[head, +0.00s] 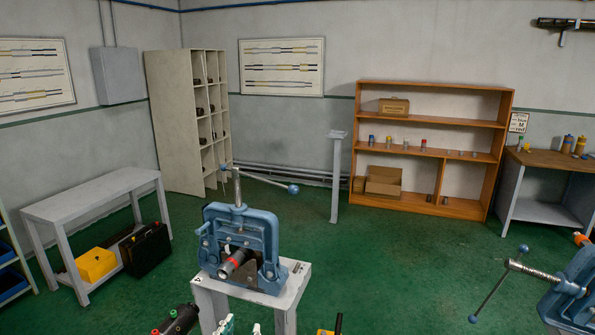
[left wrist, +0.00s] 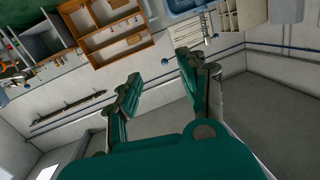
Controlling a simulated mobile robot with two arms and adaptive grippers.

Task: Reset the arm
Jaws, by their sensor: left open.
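My left gripper (head: 241,327) shows only as teal fingertips at the bottom edge of the head view, in front of the near vise stand. In the left wrist view its two fingers (left wrist: 160,72) are spread apart with nothing between them. The rest of the left arm is mostly out of the head view. I cannot make out my right gripper. A blue pipe vise (head: 268,229) stands ahead of the left gripper, with a dark pipe (head: 236,262) with a red band lying in its opening.
The vise sits on a grey stand (head: 295,288). A second blue vise (head: 578,290) is at the right edge, its handle reaching left. A grey bench (head: 95,195) stands left, with a yellow bin (head: 96,264) below. A wooden shelf (head: 432,87) is at the back. Green floor between is clear.

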